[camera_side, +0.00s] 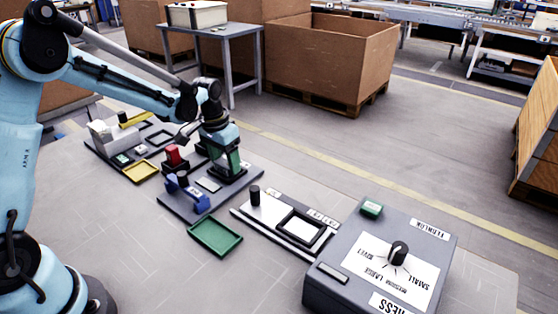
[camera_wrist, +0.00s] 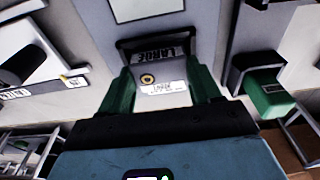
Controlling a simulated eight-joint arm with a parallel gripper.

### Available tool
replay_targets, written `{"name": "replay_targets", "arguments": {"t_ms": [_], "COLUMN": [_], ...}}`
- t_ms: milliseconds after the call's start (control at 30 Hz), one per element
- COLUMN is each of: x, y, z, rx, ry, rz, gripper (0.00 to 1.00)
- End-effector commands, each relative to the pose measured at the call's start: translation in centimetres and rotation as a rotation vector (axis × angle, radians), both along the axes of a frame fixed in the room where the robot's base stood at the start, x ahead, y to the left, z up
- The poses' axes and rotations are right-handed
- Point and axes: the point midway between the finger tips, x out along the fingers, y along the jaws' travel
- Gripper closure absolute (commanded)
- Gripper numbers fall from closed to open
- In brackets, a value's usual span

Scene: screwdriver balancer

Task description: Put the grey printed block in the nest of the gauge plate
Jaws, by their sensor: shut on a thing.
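My gripper (camera_side: 227,170) is low over the middle grey plate (camera_side: 200,200). In the wrist view its green fingers (camera_wrist: 161,95) are shut on a grey block (camera_wrist: 165,76) with a white label and a brass-coloured ring. The block is just at a dark frame with a lettered strip (camera_wrist: 157,54); I cannot tell whether it touches the plate. In the side view the fingers hide the block. A pale plate with a black post and a dark square frame (camera_side: 301,229), likely the gauge plate, lies to the right; its frame holds no grey block.
A blue holder (camera_side: 187,192) and a red one (camera_side: 175,158) stand left of my gripper. A green tray (camera_side: 215,236) lies in front. A grey box with a dial (camera_side: 398,254) stands at the right. A green piece (camera_wrist: 268,97) shows close right in the wrist view.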

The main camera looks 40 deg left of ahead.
Motion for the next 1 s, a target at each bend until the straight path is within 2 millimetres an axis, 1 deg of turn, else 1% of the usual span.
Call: {"name": "replay_targets", "arguments": {"t_ms": [233,267,433,467,767,867,1000], "x": [0.0,0.0,0.0,0.0,0.0,-0.1,-0.4], "y": [0.0,0.0,0.0,0.0,0.0,0.0,0.0], "z": [0.0,0.0,0.0,0.0,0.1,0.8,2.8], "rx": [0.000,0.000,0.000,0.000,0.000,0.000,0.000], "ry": [0.000,0.000,0.000,0.000,0.000,0.000,0.000], "rz": [0.000,0.000,0.000,0.000,0.000,0.000,0.000], "gripper": [0.74,0.36,0.09,0.07,0.07,0.07,0.07]}}
